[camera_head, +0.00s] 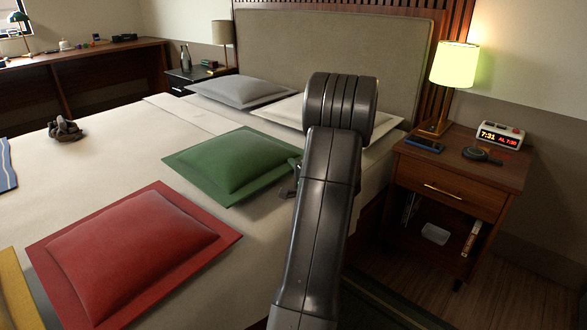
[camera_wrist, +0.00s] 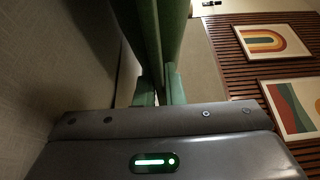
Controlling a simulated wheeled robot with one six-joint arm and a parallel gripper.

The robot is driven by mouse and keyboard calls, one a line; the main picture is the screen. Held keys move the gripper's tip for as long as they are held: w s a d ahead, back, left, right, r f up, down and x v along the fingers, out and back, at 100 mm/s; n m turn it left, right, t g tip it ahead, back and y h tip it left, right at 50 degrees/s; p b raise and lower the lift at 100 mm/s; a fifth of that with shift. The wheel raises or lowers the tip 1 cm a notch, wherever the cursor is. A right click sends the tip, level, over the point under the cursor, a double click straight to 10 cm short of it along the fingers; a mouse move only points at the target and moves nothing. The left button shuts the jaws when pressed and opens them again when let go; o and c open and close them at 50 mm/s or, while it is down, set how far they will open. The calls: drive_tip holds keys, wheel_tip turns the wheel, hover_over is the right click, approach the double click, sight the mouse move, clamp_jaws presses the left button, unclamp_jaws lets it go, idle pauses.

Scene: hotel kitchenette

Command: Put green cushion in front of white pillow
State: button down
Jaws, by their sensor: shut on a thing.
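The green cushion (camera_head: 232,163) lies roughly flat at the right side of the bed, on the near side of the white pillow (camera_head: 285,110). I cannot tell whether they touch. The white pillow lies at the headboard, partly hidden behind my arm. My gripper (camera_head: 295,172) is at the cushion's right edge, mostly hidden by my arm. In the wrist view my gripper (camera_wrist: 160,88) is shut on the edge of the green cushion (camera_wrist: 162,35), which runs up between the fingers.
A grey pillow (camera_head: 240,92) lies left of the white one. A red cushion (camera_head: 135,252) lies nearer on the bed, with a yellow cushion (camera_head: 14,298) at lower left. A nightstand (camera_head: 460,185) with a lit lamp (camera_head: 453,66) and clock stands right of the bed.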

drive_tip(key=shift+s+f+b, duration=0.15)
drive_tip(key=shift+f+b, duration=0.35)
drive_tip(key=shift+b, duration=0.05)
drive_tip(key=c, duration=1.5)
unclamp_jaws()
drive_tip(key=shift+s+f, duration=0.1)
drive_tip(key=shift+f, duration=0.1)
drive_tip(key=shift+r+p, duration=0.6)
drive_tip(key=shift+p, duration=0.4)
drive_tip(key=p+v, duration=0.1)
drive_tip(key=v, duration=0.4)
drive_tip(key=p+v, duration=0.1)
drive_tip(key=v, duration=0.5)
drive_tip(key=shift+s+d+r, duration=0.1)
drive_tip(key=shift+s+r, duration=0.1)
drive_tip(key=shift+s, duration=0.1)
